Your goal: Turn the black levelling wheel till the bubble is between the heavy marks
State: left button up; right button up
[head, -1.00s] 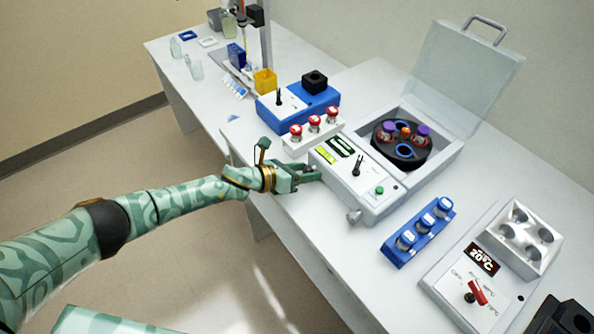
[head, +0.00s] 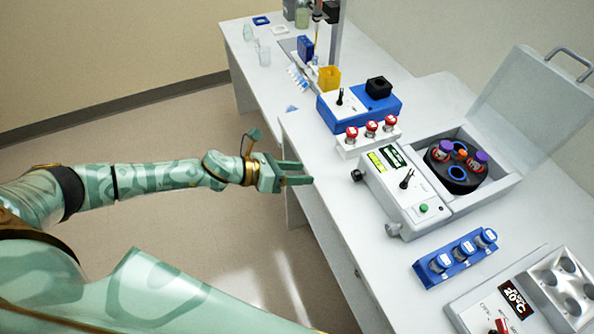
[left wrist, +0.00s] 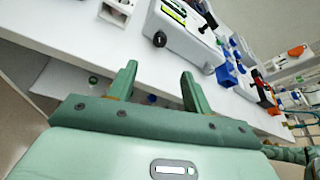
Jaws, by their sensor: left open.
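The black levelling wheel (head: 357,175) sticks out of the front left end of the white centrifuge (head: 424,196). It also shows in the left wrist view (left wrist: 160,39), ahead of the fingers. The yellow-green bubble level (head: 376,161) is on the centrifuge's top near the wheel; in the left wrist view it is a small bright strip (left wrist: 174,13). The bubble and the heavy marks are too small to make out. My left gripper (head: 308,172) is open and empty, left of the wheel and apart from it. My right gripper is not in view.
A rack of red-capped vials (head: 368,136) stands just behind the wheel. A blue rack (head: 456,255) with several tubes is to the right. The centrifuge lid (head: 530,105) stands open, and a grey knob (head: 393,229) juts from its front. The table front beside the wheel is clear.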

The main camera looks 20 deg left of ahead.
aim_at(355, 177)
pick_arm(q)
jog(key=shift+c, duration=1.2)
jog(key=shift+n+g, duration=0.3)
jog(key=shift+n, duration=0.2)
jog(key=s+d+f, duration=0.1)
jog(key=s+d, duration=0.1)
jog(key=s+d+f, duration=0.1)
jog(key=s, duration=0.1)
jog(key=shift+f+p, duration=0.3)
jog(key=shift+p, duration=0.05)
jog(key=shift+c, duration=0.2)
jog(key=s+d+r+n+t+y+p, duration=0.25)
jog(key=d+n+t, duration=0.2)
jog(key=n, duration=1.25)
jog(key=w+d+f+n+b, duration=0.1)
jog(key=w+f+n, duration=0.1)
jog(key=w, duration=0.3)
jog(key=w+d+f+n+y+b, duration=0.1)
jog(key=w+d+f+n+b, duration=0.1)
jog(key=w+n, duration=0.2)
jog(key=w+d+f+n+b, duration=0.2)
jog(key=w+n, duration=0.1)
jog(key=w, duration=0.2)
jog(key=shift+w+d+n, duration=0.1)
jog(key=shift+w+n, duration=0.3)
jog(key=shift+r, duration=0.1)
jog(key=c, duration=0.7)
